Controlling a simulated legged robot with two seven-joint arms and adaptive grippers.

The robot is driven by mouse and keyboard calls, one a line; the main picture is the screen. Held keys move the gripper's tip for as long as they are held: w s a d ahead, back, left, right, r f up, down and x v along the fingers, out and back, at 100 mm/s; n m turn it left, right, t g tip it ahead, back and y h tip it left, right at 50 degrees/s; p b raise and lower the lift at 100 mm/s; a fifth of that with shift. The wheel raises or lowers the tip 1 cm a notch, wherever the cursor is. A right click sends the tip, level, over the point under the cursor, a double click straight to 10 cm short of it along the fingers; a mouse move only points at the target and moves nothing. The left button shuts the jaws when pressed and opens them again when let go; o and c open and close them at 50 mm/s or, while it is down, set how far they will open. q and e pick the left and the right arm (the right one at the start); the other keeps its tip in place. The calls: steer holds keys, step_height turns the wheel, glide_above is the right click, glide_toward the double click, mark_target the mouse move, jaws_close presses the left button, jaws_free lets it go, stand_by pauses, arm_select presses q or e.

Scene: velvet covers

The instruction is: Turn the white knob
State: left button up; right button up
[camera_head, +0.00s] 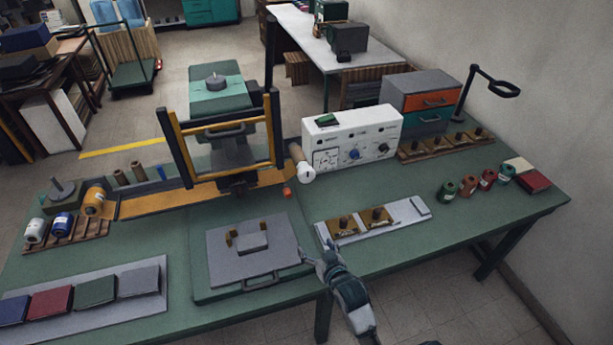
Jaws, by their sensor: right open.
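A round white knob (307,173) sits on the end of a tan roller at the right side of the yellow-and-black press frame (221,140). A white control box (352,138) stands just right of it, with a blue knob (354,154) and small dark knobs on its front. My right gripper (314,250) is open and empty. It is nearer to me than the white knob, well apart from it, between the grey plate and the pale tray. My left gripper is not in view.
A grey plate with a handle (225,266) lies left of my right gripper. A pale tray (416,217) with brass pieces lies to its right. Thread spools (468,185) stand at the right. Bare green tabletop (400,180) lies between the control box and the tray.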

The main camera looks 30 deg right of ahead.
mark_target(308, 177)
steer(key=w+d+r+m+t+h, duration=0.2)
steer(key=w+d+r+t, duration=0.3)
steer(key=r, duration=0.4)
steer(key=shift+g, duration=0.7)
steer(key=x, duration=1.5)
steer(key=shift+w+d, duration=0.3)
steer(key=shift+d, duration=0.15)
steer(key=shift+w, duration=0.2)
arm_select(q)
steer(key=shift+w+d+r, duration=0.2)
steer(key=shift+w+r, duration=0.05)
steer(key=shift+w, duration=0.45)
arm_select(e)
steer(key=shift+w, duration=0.1)
steer(key=c, duration=1)
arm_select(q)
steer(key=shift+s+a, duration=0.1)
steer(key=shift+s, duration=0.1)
arm_select(e)
steer(key=shift+c, duration=0.8)
